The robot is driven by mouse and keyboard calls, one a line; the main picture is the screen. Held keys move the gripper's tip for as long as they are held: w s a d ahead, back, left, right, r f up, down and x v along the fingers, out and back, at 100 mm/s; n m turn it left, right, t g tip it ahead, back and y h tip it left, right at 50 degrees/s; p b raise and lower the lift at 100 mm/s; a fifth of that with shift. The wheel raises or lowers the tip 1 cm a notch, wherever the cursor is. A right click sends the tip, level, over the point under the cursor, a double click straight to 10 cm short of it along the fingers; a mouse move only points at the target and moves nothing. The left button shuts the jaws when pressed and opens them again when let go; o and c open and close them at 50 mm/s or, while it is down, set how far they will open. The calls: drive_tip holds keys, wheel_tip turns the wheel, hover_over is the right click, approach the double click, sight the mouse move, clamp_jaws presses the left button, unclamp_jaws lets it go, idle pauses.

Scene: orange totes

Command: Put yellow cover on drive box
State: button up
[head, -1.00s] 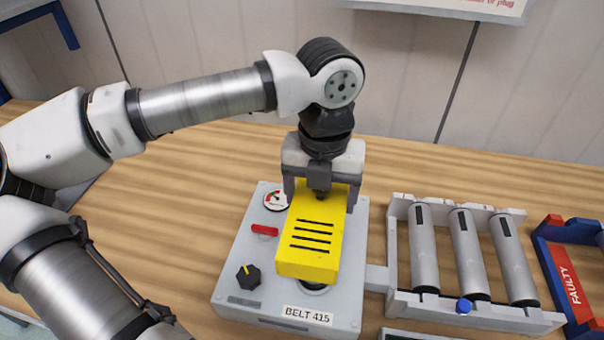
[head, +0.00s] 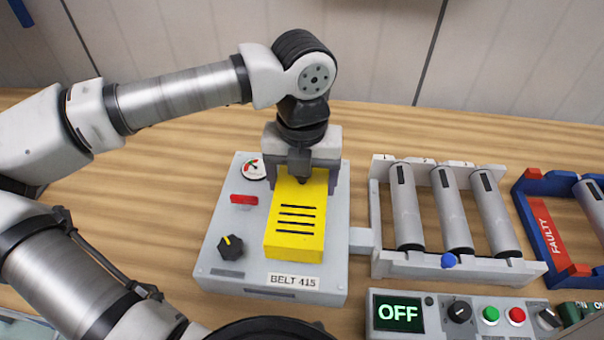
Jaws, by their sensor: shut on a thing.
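The yellow cover (head: 297,225), a slotted box shape, is on the right part of the grey drive box (head: 220,268) labelled BELT 415. It looks seated on or just touching the box top; I cannot tell whether a small gap remains. My gripper (head: 302,180) is above the cover's far end, pointing down, and shut on it. The cover hides whatever lies beneath it. The drive box also carries a gauge (head: 253,168), a red switch (head: 244,199) and a black knob (head: 230,246), all uncovered.
A roller frame (head: 455,265) with three grey rollers stands to the right, joined to the drive box. A control panel (head: 450,315) with an OFF display is at the front right. A blue and red FAULTY rack (head: 545,235) is at far right. Bare table lies behind.

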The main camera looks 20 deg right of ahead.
drive_tip(key=shift+f+b, duration=2.45)
drive_tip(key=shift+b, duration=0.5)
drive_tip(key=o, duration=1.2)
wheel_tip(320, 180, up, 14)
drive_tip(key=shift+f+b, duration=0.1)
drive_tip(key=shift+b, duration=0.55)
